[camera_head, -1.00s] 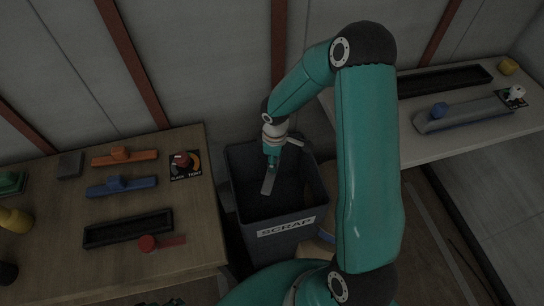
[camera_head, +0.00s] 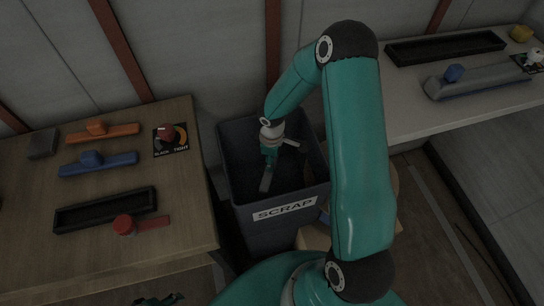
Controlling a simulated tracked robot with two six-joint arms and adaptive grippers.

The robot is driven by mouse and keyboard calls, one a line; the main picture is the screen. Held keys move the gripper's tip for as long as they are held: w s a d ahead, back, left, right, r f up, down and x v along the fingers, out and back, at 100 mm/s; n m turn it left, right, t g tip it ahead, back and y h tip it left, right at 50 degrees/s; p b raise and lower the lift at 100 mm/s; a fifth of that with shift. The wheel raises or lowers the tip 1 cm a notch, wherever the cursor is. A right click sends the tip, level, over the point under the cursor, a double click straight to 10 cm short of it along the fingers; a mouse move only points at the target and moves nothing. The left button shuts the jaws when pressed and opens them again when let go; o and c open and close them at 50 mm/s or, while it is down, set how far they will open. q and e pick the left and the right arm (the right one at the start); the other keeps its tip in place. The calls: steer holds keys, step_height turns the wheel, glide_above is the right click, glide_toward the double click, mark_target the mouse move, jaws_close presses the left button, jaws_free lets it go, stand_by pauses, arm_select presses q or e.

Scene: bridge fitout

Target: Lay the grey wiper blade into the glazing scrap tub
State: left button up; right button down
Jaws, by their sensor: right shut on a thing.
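The glazing scrap tub (camera_head: 240,222) is a dark, open-topped bin with a white SCRAP label, standing between the two benches. My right gripper (camera_head: 268,160) points down inside the outline of its mouth. It is shut on the grey wiper blade (camera_head: 266,180), a short flat strip that hangs down steeply from the fingers. I cannot tell whether the blade touches the tub's wall or floor. A small dark teal part at the bottom edge may be my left gripper (camera_head: 158,300); its fingers are not clear.
The wooden left bench (camera_head: 190,215) holds an orange tool (camera_head: 103,133), a blue tool (camera_head: 97,164), a black tray (camera_head: 105,209), a red-knobbed piece (camera_head: 124,225) and a dial (camera_head: 171,138). The right bench (camera_head: 400,115) holds another black tray (camera_head: 445,48) and a grey, blue-knobbed piece (camera_head: 480,82).

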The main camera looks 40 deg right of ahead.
step_height(320, 180, down, 18)
steer(key=b, duration=1.3)
steer(key=shift+f, duration=0.25)
steer(key=shift+c, duration=0.5)
jaws_free()
step_height(320, 180, up, 28)
steer(key=p, duration=2)
steer(key=shift+f, duration=0.2)
